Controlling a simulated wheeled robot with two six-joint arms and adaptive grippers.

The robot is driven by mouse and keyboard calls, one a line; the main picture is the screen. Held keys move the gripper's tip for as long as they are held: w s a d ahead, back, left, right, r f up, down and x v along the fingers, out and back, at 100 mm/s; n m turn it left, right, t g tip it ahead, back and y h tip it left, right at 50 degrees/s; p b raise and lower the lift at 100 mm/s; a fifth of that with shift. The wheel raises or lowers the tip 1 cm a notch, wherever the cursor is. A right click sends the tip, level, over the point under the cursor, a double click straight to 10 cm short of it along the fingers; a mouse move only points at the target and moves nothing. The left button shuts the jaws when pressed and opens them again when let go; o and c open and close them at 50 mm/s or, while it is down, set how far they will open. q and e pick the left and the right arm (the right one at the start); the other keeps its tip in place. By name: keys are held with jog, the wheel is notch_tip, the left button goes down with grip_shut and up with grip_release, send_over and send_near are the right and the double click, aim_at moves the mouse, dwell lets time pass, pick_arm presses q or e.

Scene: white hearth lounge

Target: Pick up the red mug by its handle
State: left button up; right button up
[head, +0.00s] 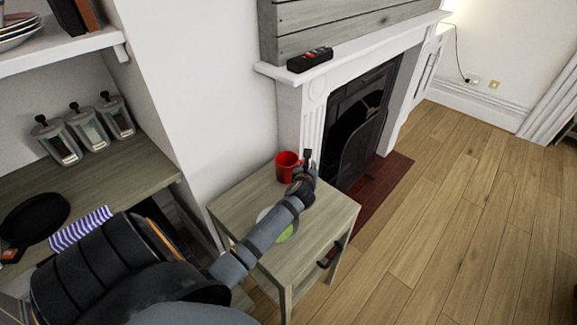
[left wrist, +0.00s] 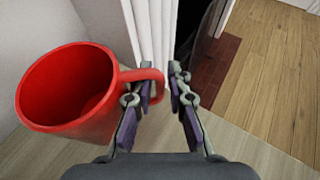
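The red mug (head: 287,165) stands upright at the far end of the small wooden side table (head: 232,204). My left gripper (head: 307,157) is just to the right of the mug, at its handle side. In the left wrist view the mug (left wrist: 75,95) fills the left side, with its handle pointing right. My left gripper (left wrist: 162,82) is open there. The handle's outer part shows between the two fingers, and the left finger overlaps the handle in the picture. Contact cannot be told. My right gripper is not in view.
A green and white round item (head: 284,226) lies on the table, partly behind my left arm. The white fireplace (head: 312,112) stands just beyond the table. A shelf counter (head: 110,185) with several jars is at the left. The wooden floor (head: 450,200) at right is clear.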

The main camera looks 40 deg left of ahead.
pick_arm(q)
grip_shut()
jog(key=shift+r, duration=0.1)
